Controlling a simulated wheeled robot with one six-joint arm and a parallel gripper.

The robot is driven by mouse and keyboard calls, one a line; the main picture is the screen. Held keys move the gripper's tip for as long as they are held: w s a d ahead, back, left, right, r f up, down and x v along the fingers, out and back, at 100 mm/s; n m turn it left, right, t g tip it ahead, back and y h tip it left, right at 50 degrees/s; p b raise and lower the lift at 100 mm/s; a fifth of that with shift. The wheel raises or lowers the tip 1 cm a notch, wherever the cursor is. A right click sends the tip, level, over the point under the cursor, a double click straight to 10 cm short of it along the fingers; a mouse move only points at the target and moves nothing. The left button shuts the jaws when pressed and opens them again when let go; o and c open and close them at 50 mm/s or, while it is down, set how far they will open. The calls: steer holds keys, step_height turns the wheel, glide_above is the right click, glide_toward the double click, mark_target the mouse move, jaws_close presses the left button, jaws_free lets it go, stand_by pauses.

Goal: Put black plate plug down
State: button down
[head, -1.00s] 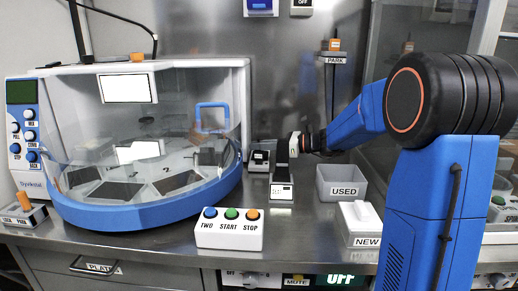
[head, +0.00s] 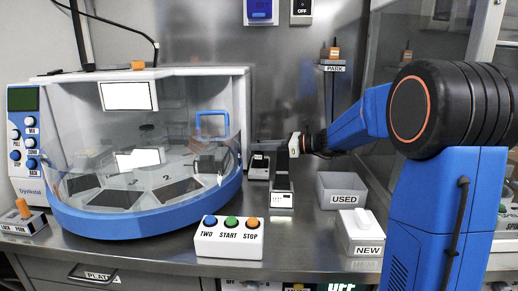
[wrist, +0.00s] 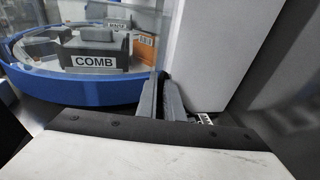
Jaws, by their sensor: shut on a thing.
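My gripper (head: 291,146) reaches in from the right above the bench, just right of the domed machine. It is shut on a dark upright piece, which I take to be the black plate plug (head: 281,166). Below that piece is a small block with a white label (head: 281,200). I cannot tell whether the piece rests on the block or hangs just above it. In the wrist view my grey fingers (wrist: 163,100) point down close together, and the plug is mostly hidden. Part of a label (wrist: 205,119) shows beside them.
The clear-domed machine (head: 145,215) with its blue rim is close on the left. A small dark block (head: 259,166) stands beside the plug. A USED bin (head: 342,197), a NEW box (head: 360,232) and a button box (head: 229,240) stand nearby.

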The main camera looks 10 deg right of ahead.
mark_target(260, 162)
steer(key=shift+f, duration=1.75)
steer(key=shift+d+r, duration=0.1)
